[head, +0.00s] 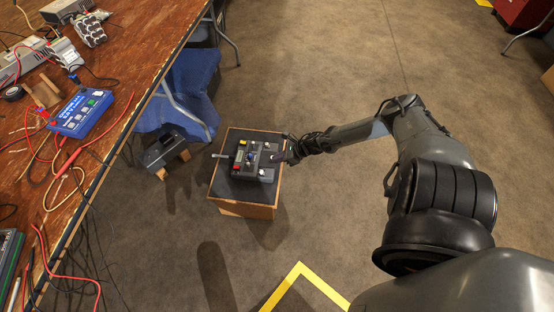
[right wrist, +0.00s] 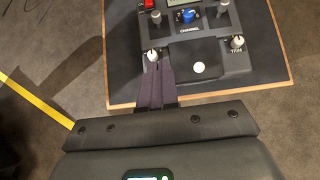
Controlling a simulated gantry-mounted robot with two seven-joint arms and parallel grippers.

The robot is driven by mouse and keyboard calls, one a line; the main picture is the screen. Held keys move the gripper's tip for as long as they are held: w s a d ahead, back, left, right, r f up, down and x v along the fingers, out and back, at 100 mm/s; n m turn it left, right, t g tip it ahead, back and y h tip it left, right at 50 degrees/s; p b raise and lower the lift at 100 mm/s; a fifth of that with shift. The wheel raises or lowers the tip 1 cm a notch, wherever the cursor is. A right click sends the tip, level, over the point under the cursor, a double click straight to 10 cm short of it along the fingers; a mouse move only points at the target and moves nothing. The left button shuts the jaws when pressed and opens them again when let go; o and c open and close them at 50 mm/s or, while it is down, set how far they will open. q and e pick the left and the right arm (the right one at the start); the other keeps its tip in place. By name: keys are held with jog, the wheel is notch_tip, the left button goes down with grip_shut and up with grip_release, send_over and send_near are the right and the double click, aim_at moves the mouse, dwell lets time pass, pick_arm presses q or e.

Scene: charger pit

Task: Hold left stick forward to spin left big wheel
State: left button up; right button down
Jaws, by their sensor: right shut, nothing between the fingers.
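A dark control box (head: 256,160) sits on a box with a dark top (head: 226,187). In the right wrist view the control box (right wrist: 215,50) has a left stick (right wrist: 156,18), a right stick (right wrist: 222,8), and a blue channel knob (right wrist: 188,15) between them. My right gripper (head: 279,157) is at the control box's right edge in the head view. In the right wrist view its fingers (right wrist: 157,66) are shut and empty, with tips beside the near-left white-topped knob (right wrist: 152,56), short of the left stick. Contact is unclear. My left gripper is out of view. No big wheel is clearly identifiable.
A dark device with tan blocks (head: 166,151) stands on the floor left of the box, near a blue cloth (head: 190,85). A cluttered wooden workbench (head: 110,65) fills the left. Yellow tape (head: 297,268) marks the open floor.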

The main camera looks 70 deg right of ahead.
aim_at(248, 166)
jog(key=b+x, duration=0.5)
jog(key=x, duration=0.3)
jog(key=shift+f, duration=0.25)
jog(key=shift+w+a+r+b, duration=0.15)
jog(key=shift+w+a+b, duration=0.1)
jog(key=shift+w, duration=0.25)
jog(key=shift+w+a+r+b, duration=0.1)
jog(key=shift+w+b, duration=0.15)
jog(key=shift+w, duration=0.3)
jog(key=shift+w+a+r+b, duration=0.15)
jog(key=shift+w+b, duration=0.15)
jog(key=shift+w, duration=0.4)
